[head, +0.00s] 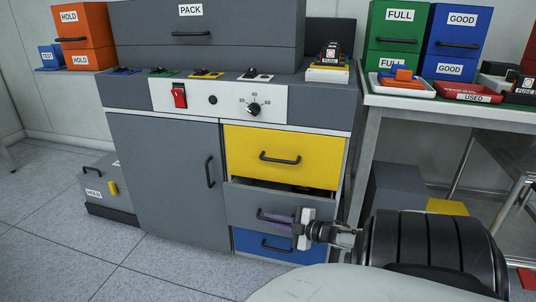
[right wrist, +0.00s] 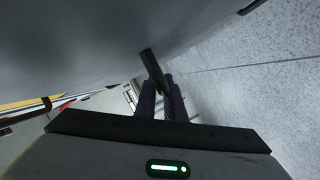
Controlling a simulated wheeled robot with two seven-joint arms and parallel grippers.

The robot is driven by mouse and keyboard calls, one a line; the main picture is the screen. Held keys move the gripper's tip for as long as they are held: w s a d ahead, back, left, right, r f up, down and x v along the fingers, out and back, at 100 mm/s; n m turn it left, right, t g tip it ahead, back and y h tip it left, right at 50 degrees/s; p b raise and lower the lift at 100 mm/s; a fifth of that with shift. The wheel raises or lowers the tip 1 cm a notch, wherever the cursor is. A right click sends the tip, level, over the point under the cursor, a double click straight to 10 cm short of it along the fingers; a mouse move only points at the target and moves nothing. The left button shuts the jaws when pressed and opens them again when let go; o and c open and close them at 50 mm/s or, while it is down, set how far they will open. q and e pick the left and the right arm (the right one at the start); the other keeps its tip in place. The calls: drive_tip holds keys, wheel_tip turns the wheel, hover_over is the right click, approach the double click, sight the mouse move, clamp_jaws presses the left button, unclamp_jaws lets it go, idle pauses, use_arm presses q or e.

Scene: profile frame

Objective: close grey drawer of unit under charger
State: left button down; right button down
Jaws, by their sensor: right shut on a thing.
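The grey drawer (head: 240,207) is in the unit (head: 170,175), between a yellow drawer (head: 284,150) above and a blue drawer (head: 246,242) below. It stands partly open, with a dark gap along its top edge. My right gripper (head: 276,217) is in front of it, its fingers shut on the drawer's dark bar handle (head: 261,213). In the right wrist view the two dark fingers (right wrist: 162,97) close around the handle bar (right wrist: 152,66), and the drawer's grey front (right wrist: 85,45) fills the upper left. My left gripper is out of view.
A grey cupboard door (head: 165,180) is left of the drawers. A control panel (head: 215,100) with a red switch and knob is above. A table (head: 400,103) with bins stands at the right. Open floor (head: 60,225) lies at the left, with a grey HOLD box (head: 100,185).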

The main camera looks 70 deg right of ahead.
drive_tip(key=shift+f, duration=0.1)
drive_tip(key=c, duration=1.8)
unclamp_jaws()
drive_tip(key=shift+c, duration=0.2)
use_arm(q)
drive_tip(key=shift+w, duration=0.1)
